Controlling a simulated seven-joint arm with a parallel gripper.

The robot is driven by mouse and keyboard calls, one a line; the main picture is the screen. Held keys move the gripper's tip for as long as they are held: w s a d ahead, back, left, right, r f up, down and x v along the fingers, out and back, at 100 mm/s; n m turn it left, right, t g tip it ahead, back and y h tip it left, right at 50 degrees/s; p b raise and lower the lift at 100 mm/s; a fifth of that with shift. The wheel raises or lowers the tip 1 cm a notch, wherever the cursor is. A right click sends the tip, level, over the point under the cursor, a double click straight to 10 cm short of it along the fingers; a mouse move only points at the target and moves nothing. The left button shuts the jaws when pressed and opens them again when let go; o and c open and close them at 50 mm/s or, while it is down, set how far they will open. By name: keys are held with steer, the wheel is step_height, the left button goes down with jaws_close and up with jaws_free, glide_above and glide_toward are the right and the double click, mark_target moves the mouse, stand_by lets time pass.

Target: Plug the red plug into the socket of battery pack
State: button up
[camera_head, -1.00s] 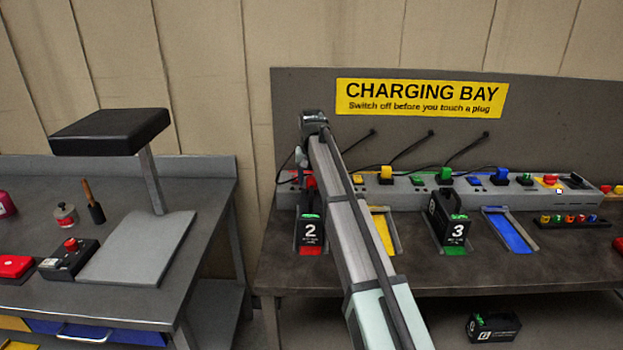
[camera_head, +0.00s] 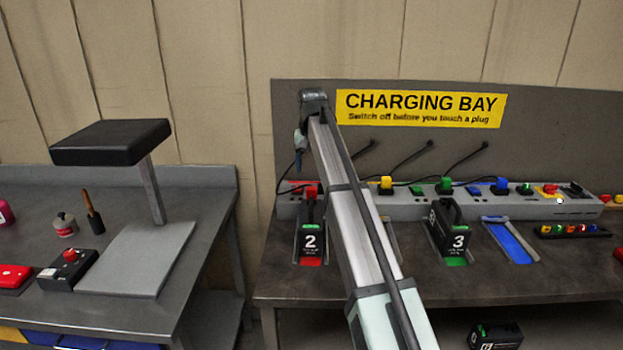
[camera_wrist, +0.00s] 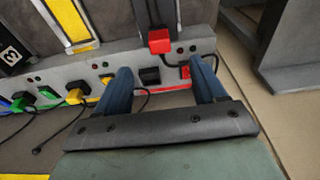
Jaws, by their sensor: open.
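The red plug (camera_head: 311,190) shows at the back end of the black battery pack marked 2 (camera_head: 311,240). In the wrist view the red plug (camera_wrist: 159,41) sits against the end of the dark pack (camera_wrist: 155,12) and appears to be in its socket; the contact itself is hidden. Its black cord runs off to the right. My gripper (camera_head: 299,162) is above and behind the plug, pointing down. In the wrist view my gripper (camera_wrist: 160,72) has its blue fingers wide apart with nothing between them, clear of the plug.
The grey power strip (camera_head: 410,207) runs along the back with yellow, green and blue plugs. A black outlet (camera_wrist: 149,76) on it is empty. Pack 3 (camera_head: 450,228) stands right of my arm. An empty blue bay (camera_head: 510,242) lies farther right. Loose cords hang nearby.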

steer(key=shift+s+r, duration=0.2)
steer(key=shift+r, duration=0.9)
steer(key=shift+s+r, duration=0.15)
steer(key=shift+r, duration=0.9)
